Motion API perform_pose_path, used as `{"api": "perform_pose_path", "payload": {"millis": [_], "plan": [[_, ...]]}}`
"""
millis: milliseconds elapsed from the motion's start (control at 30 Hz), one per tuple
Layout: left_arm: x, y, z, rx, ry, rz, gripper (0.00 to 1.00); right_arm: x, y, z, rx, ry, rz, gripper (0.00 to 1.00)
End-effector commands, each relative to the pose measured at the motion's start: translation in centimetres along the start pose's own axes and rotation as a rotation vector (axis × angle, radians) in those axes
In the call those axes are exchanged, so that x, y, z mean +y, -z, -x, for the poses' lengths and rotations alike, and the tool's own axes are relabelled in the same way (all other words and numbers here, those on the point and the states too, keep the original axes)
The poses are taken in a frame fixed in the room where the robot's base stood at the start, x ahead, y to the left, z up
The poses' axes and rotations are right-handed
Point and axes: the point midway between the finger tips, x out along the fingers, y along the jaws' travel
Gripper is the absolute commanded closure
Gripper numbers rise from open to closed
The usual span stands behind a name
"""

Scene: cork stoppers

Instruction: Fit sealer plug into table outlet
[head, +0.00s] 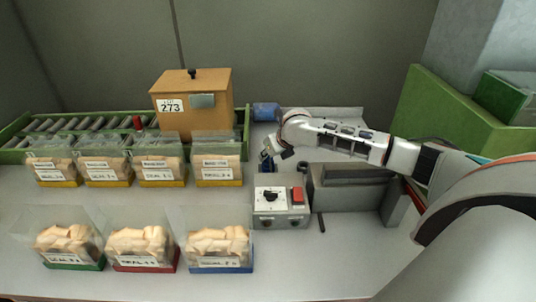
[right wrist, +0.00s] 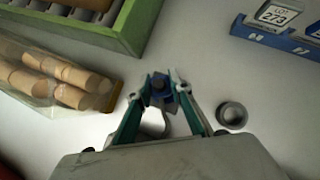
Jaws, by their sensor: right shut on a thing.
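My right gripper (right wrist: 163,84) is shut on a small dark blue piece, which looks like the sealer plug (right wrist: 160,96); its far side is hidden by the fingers. In the head view the right gripper (head: 276,153) is small, behind the control box, and the plug is hard to make out. A round grey ring with a dark middle, which looks like the table outlet (right wrist: 232,115), is on the table to the right of the fingertips, apart from the plug. The sealer (head: 350,196) stands right of its control box (head: 281,205). My left gripper is not in view.
Cork packs (head: 217,170) stand in two rows at left; one pack (right wrist: 60,78) lies close left of the fingers. A green-framed roller conveyor (head: 60,128) carries a wooden box (head: 193,103). A blue holder (right wrist: 280,36) with a lot tag is at upper right.

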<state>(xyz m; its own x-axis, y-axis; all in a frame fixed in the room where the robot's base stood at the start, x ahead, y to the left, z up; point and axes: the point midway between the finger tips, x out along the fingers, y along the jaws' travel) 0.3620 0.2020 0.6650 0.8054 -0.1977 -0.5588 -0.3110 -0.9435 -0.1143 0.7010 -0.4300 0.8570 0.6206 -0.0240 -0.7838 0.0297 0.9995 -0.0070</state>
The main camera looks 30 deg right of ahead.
Motion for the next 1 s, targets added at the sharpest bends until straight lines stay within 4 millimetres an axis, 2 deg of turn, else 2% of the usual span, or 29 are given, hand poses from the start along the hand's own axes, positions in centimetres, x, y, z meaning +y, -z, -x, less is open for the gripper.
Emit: {"api": "perform_pose_path", "payload": {"millis": [467,500,567,1000], "plan": [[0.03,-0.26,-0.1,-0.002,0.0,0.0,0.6,0.0,0.39,-0.52,-0.001,0.0,0.0,1.0],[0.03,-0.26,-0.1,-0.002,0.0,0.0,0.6,0.0,0.36,-0.51,-0.001,0.0,0.0,0.75],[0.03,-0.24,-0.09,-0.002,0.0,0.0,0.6,0.0,0.33,-0.49,-0.001,0.0,0.0,0.6],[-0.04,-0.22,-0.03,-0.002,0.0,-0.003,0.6,-0.03,0.38,0.04,-0.001,0.0,0.0,0.6]]}}
